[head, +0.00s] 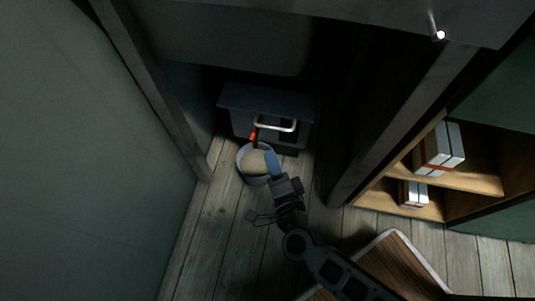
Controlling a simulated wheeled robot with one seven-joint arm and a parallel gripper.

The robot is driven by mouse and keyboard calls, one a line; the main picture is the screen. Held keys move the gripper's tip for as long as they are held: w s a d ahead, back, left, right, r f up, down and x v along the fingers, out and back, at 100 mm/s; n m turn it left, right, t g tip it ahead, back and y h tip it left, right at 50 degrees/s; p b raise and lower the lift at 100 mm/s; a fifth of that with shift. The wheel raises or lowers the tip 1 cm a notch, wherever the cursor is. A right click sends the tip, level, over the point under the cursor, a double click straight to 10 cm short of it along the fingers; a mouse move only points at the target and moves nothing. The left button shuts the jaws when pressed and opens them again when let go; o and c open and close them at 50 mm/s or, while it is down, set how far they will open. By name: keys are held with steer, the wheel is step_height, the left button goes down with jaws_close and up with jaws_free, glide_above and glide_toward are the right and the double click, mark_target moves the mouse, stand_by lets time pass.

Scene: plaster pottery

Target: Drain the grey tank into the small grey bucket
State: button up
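A dark grey box-shaped tank (236,97) stands at the back of the recess, its front and lower part in shadow. A small red piece (252,136) shows at its front, beside a pale bar-like handle (275,127). A small grey bucket (242,169) stands upright on the floor in front of the tank, just below the red piece. Something pale tan shows inside it. My gripper (270,160) reaches over the bucket's right side, close to the red piece. Its fingertips are small and dark; I cannot tell whether they touch or hold anything.
Grey posts (150,85) and (405,125) flank the recess. An open wooden shelf (480,175) with white boxes (438,148) stands at the right. A wood-topped, pale-edged surface (400,265) lies at lower right. The plank floor (215,235) at lower left is clear.

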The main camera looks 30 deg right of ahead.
steer(key=shift+y, duration=0.3)
steer(key=f, duration=0.2)
steer(key=s+d+f, duration=0.1)
steer(key=f, duration=0.2)
steer(key=s+f, duration=0.1)
steer(key=f, duration=0.2)
steer(key=shift+s+d, duration=0.1)
steer(key=shift+d, duration=0.25)
jaws_close()
steer(key=b, duration=0.3)
glide_toward(251, 141)
steer(key=w+d, duration=0.2)
steer(key=d, duration=0.3)
steer(key=w, duration=0.1)
steer(key=w+a+b, duration=0.1)
steer(key=w+a+f, duration=0.1)
steer(key=w, duration=0.1)
steer(key=shift+r, duration=0.1)
steer(key=shift+w+a, duration=0.5)
steer(key=shift+a, duration=0.2)
